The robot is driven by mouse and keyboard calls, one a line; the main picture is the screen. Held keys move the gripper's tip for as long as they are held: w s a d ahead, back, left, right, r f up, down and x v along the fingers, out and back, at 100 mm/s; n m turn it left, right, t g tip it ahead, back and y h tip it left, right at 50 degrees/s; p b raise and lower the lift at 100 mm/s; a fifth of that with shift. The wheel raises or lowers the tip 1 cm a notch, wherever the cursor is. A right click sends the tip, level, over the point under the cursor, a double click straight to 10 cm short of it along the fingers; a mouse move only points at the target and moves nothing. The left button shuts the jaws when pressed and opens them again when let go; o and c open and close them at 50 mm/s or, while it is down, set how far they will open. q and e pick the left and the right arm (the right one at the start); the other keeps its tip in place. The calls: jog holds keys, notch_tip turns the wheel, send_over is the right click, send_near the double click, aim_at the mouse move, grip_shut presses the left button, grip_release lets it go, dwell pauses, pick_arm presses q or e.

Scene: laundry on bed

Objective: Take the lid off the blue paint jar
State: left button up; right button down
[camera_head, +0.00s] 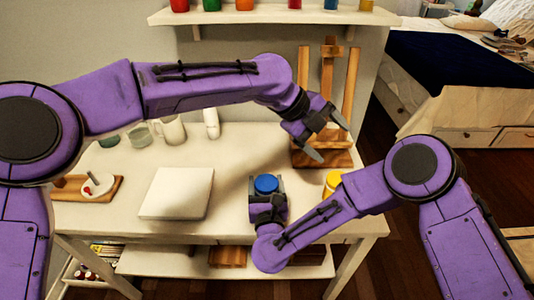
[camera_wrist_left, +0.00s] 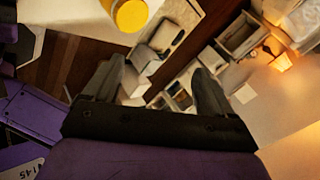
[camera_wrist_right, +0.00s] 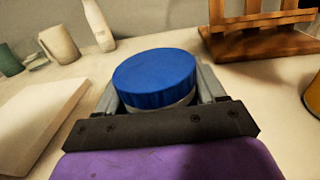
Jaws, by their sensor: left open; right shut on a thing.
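The blue paint jar stands on the white table with its blue lid (camera_head: 267,183) on top. In the right wrist view the blue lid (camera_wrist_right: 155,78) sits on the jar, with a strip of the pale jar body (camera_wrist_right: 185,103) below it. My right gripper (camera_head: 266,192) is shut on the jar, its fingers on either side below the lid. My left gripper (camera_head: 334,144) is open and empty, up and to the right of the jar, in front of the easel. Its parted fingers (camera_wrist_left: 160,75) also show in the left wrist view.
A yellow-lidded jar (camera_head: 333,179) stands right of the blue one. A wooden easel (camera_head: 320,158) stands behind. A flat white block (camera_head: 177,193) lies left of the jar. Mugs (camera_head: 170,131) and a white bottle (camera_head: 211,122) stand at the back. A shelf (camera_head: 270,15) holds several paint jars.

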pick_arm(q)
jog(key=s+a+f+m+y, duration=0.1)
jog(key=a+f+m+y, duration=0.35)
jog(key=a, duration=0.35)
jog(key=m+y, duration=0.1)
jog(key=y, duration=0.3)
send_over(267, 182)
notch_tip(267, 182, down, 7)
jog(key=shift+r, duration=0.15)
jog(key=shift+f, duration=0.55)
jog(key=c, duration=1.1)
jog(key=n, duration=0.6)
jog(key=shift+n, duration=0.35)
